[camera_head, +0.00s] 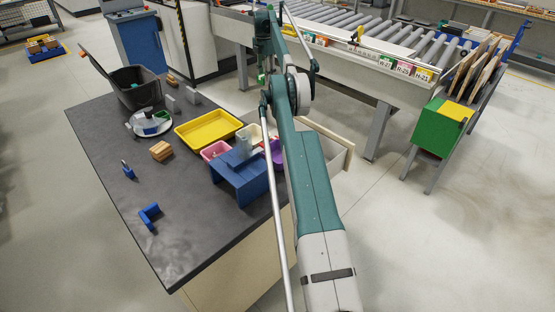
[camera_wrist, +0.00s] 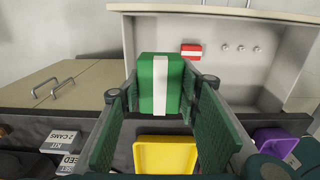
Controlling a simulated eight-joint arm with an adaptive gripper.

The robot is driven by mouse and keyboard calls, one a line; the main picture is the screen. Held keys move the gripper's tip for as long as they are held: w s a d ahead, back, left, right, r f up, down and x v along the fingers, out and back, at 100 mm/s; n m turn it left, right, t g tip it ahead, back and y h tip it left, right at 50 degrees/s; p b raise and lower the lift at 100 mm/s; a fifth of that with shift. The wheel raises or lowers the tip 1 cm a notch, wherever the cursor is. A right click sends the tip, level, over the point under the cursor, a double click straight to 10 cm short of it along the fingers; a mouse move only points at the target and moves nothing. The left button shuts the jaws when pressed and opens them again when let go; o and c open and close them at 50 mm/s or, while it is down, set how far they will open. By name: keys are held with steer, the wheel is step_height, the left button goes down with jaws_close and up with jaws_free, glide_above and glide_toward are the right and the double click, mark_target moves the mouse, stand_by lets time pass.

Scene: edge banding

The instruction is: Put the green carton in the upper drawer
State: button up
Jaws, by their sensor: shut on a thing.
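The green carton (camera_wrist: 160,86) with a white stripe is in the wrist view, upright in the picture between the two green finger pads. My gripper (camera_wrist: 161,95) is shut on it. An open, pale drawer (camera_wrist: 285,75) lies beyond the carton, which overlaps its left part in the picture. I cannot tell how high the carton is over it. A red carton (camera_wrist: 191,50) with a white stripe and several small round pieces (camera_wrist: 240,48) lie inside. In the head view the open drawer (camera_head: 334,142) juts out from the bench, partly hidden by my arm.
Shut fronts with handles (camera_wrist: 52,88) are left of the drawer. The dark bench (camera_head: 200,225) bears a yellow tray (camera_head: 208,129), a blue stand (camera_head: 240,175), a purple bin (camera_wrist: 275,141) and a grey bin (camera_head: 134,88). A roller conveyor (camera_head: 375,55) stands behind.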

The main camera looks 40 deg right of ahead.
glide_above(267, 130)
steer(key=s+a, duration=0.4)
step_height(267, 130, down, 25)
steer(key=shift+w+d, duration=0.15)
steer(key=shift+d, duration=0.1)
steer(key=shift+f+b, duration=0.65)
steer(key=shift+f, duration=2.4)
steer(key=shift+f+b, duration=0.45)
steer(key=shift+f, duration=1.4)
steer(key=shift+f, duration=0.2)
steer(key=o, duration=0.9)
